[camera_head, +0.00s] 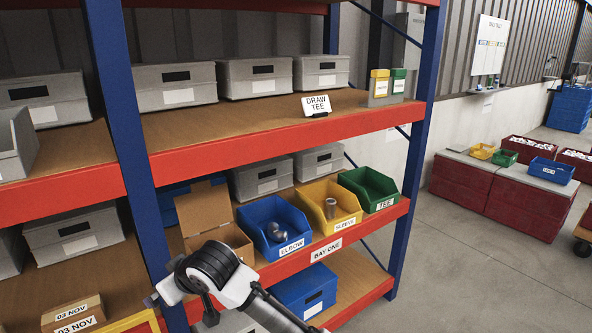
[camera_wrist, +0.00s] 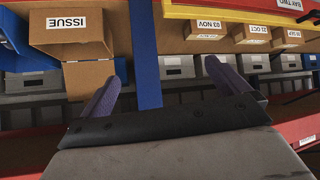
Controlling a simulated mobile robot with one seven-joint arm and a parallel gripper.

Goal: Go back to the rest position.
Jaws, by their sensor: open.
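My gripper (camera_wrist: 162,85) is open in the wrist view, its two purple-grey fingers wide apart with nothing between them. It faces the shelving, with a blue post (camera_wrist: 147,60) behind the gap. An open cardboard box labelled ISSUE (camera_wrist: 75,25) is at upper left there, beyond the left finger. In the head view my white and dark arm reaches up from the bottom edge in front of the lower shelf. The fingers cannot be made out there.
A blue ELBOW bin (camera_head: 260,215) holds grey fittings. A yellow SLEEVE bin (camera_head: 345,203) holds a grey piece. A green TEE bin (camera_head: 375,180) looks empty. A DRAW TEE card (camera_head: 316,104) stands on the shelf above.

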